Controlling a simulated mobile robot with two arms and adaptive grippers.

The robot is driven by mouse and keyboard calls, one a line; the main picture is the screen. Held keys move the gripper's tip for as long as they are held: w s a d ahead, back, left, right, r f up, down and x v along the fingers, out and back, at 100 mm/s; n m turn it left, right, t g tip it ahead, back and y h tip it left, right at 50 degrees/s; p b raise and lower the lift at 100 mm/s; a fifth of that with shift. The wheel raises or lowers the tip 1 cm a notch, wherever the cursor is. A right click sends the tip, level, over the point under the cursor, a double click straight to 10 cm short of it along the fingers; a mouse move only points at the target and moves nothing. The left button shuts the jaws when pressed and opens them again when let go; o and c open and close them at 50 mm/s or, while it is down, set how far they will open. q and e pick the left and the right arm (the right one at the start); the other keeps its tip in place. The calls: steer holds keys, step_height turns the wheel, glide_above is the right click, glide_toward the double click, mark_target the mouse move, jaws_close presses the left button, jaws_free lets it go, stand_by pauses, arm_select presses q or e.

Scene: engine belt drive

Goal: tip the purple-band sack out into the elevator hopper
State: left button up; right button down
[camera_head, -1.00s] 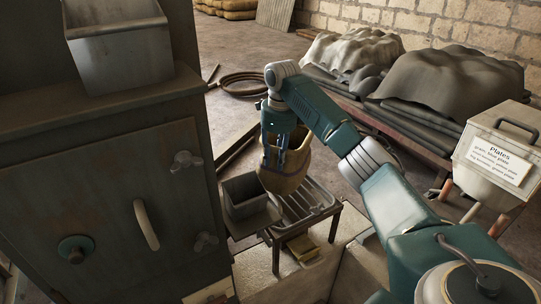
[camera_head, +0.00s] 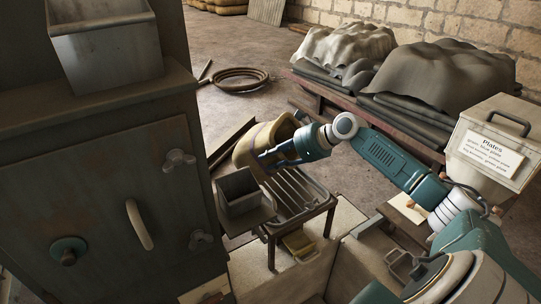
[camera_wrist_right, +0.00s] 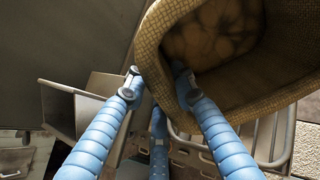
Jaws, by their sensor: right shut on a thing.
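The sack (camera_head: 256,141) is tan woven cloth and is held tilted above the slatted metal stand. In the right wrist view, the sack's rim (camera_wrist_right: 151,40) curves around an open mouth with rounded tan contents inside. My right gripper (camera_head: 280,155) is shut on the sack, and its blue fingers (camera_wrist_right: 160,95) press at the rim. The purple band is not clear in these views. A small square open grey metal box, apparently the elevator hopper (camera_head: 238,196), stands just below and left of the sack, and also shows in the wrist view (camera_wrist_right: 60,112). My left gripper is not in view.
A tall grey cabinet (camera_head: 100,180) with knobs and a handle fills the left, with another metal bin (camera_head: 105,50) on top. The slatted stand (camera_head: 300,196) is right of the hopper. Covered heaps (camera_head: 435,80) and a Plates box (camera_head: 492,150) are at right.

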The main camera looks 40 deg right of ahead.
mark_target(286, 171)
steer(key=shift+s+f+t, duration=0.15)
steer(key=shift+f+t, duration=0.15)
steer(key=shift+t, duration=0.2)
steer(key=f+t+y+b, duration=0.1)
steer(key=b, duration=0.2)
steer(key=shift+s+d+f+b, duration=0.15)
steer(key=shift+s+b, duration=0.05)
steer(key=shift+b, duration=0.2)
steer(key=b, duration=0.2)
steer(key=f+t+b, duration=0.1)
steer(key=s+f+t+y+b, duration=0.1)
steer(key=b, duration=0.1)
steer(key=shift+d+f+b, duration=0.2)
steer(key=shift+d+b, duration=0.1)
steer(key=f+t+b, duration=0.1)
steer(key=b, duration=0.1)
steer(key=f+y+b, duration=0.1)
steer(key=b, duration=0.1)
steer(key=s+f+t+b, duration=0.1)
steer(key=b, duration=0.2)
steer(key=shift+d+t, duration=0.3)
steer(key=shift+s+d+f+t+y+b, duration=0.3)
steer(key=shift+s+t+y+b, duration=0.35)
steer(key=shift+b, duration=1.4)
steer(key=shift+s+d+f+t+y+b, duration=0.3)
steer(key=shift+t+b, duration=0.55)
steer(key=shift+b, duration=1.15)
steer(key=shift+a, duration=0.1)
